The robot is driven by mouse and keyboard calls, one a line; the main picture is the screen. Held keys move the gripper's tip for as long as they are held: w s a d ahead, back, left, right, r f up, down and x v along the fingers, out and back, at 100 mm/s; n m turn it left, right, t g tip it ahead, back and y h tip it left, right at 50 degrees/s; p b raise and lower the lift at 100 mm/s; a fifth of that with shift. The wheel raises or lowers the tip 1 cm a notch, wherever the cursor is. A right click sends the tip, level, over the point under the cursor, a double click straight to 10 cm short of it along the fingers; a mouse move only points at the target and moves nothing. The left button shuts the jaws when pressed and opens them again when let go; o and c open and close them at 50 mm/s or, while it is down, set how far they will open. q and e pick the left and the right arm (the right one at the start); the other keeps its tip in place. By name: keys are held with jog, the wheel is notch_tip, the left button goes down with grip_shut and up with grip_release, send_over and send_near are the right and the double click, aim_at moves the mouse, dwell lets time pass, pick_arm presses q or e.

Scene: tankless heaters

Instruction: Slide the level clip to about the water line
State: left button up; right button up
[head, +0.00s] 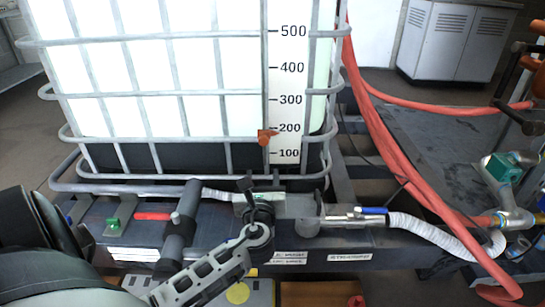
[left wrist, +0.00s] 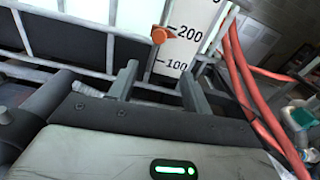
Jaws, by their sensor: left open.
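The level clip (head: 265,136) is a small orange piece on the white scale strip (head: 287,82) of the caged tank. It sits close to the 200 mark, a little below it. The dark liquid (head: 205,156) fills the tank's bottom, its top edge (head: 110,139) roughly level with the clip's lower part. In the left wrist view the clip (left wrist: 160,34) shows above and beyond my fingers. My left gripper (head: 260,184) is open and empty, below the clip and apart from it; its two fingers also show in the left wrist view (left wrist: 158,82). My right gripper is not in view.
Grey cage bars (head: 200,180) cross in front of the tank. A dark post (head: 180,235) with a knob stands left of my gripper. A blue-handled valve (head: 370,210) and white hose (head: 425,231) lie to the right. Red hoses (head: 385,140) run down the right side.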

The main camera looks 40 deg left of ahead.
pick_arm(q)
jog(key=w+a, duration=0.1)
jog(key=b, duration=0.3)
send_near(263, 140)
jog(key=w+a+f, duration=0.1)
jog(key=w+a, duration=0.1)
jog(key=w, duration=0.1)
jog(key=shift+m+y, duration=0.3)
jog(key=b+x, duration=0.3)
jog(key=x, duration=0.3)
jog(key=shift+w+a, duration=0.2)
jog(key=shift+w+a+r, duration=0.1)
jog(key=shift+w+a, duration=0.05)
jog(key=shift+w, duration=0.05)
grip_shut()
jog(key=shift+r, duration=0.15)
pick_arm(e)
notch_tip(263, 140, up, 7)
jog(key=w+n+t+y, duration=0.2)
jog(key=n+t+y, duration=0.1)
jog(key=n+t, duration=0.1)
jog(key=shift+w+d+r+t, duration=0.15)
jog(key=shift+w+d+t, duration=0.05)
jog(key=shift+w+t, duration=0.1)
